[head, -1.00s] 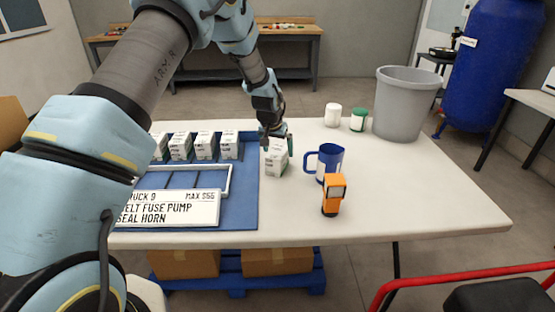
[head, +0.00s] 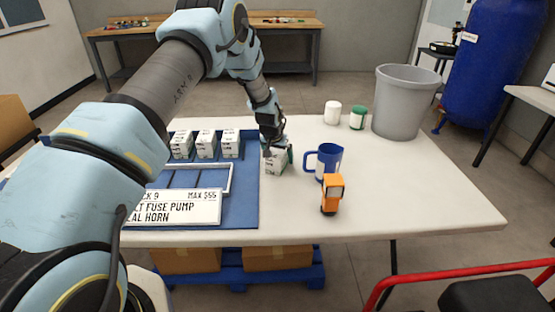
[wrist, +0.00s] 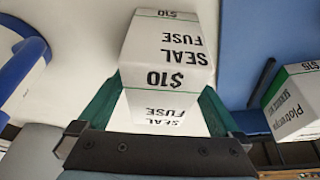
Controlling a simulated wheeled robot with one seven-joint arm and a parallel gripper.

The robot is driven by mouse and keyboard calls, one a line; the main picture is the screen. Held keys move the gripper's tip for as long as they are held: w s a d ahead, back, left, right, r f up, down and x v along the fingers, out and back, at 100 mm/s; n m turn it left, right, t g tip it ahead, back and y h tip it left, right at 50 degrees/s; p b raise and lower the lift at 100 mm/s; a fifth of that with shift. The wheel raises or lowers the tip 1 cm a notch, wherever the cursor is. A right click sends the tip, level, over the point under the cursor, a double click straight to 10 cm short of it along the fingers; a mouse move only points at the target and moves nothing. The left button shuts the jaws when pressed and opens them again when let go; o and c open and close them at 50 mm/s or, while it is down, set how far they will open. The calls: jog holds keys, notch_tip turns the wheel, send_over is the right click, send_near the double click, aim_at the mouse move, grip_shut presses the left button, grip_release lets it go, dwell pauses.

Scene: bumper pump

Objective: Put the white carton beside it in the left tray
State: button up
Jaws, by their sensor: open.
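A white carton (head: 275,164) stands on the table at the right edge of the blue mat. In the wrist view the carton (wrist: 168,50) reads SEAL FUSE $10. My gripper (head: 277,150) is over it, open, with a green finger (wrist: 100,102) on one side and the other finger (wrist: 216,112) on the opposite side. I cannot tell whether the fingers touch it. A white-rimmed tray (head: 231,178) with dividers lies on the blue mat (head: 245,205), left of the carton. My arm hides the mat's left part and any tray there.
Several white cartons (head: 206,144) stand in a row at the mat's back. A sign (head: 185,206) stands at the front. A blue mug (head: 329,160) and an orange device (head: 332,195) are close right of the carton. A grey bin (head: 402,102) is farther back.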

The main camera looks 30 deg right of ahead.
jog(key=shift+f+b, duration=0.25)
jog(key=shift+b, duration=0.15)
dwell(0.5)
grip_shut()
dwell(0.6)
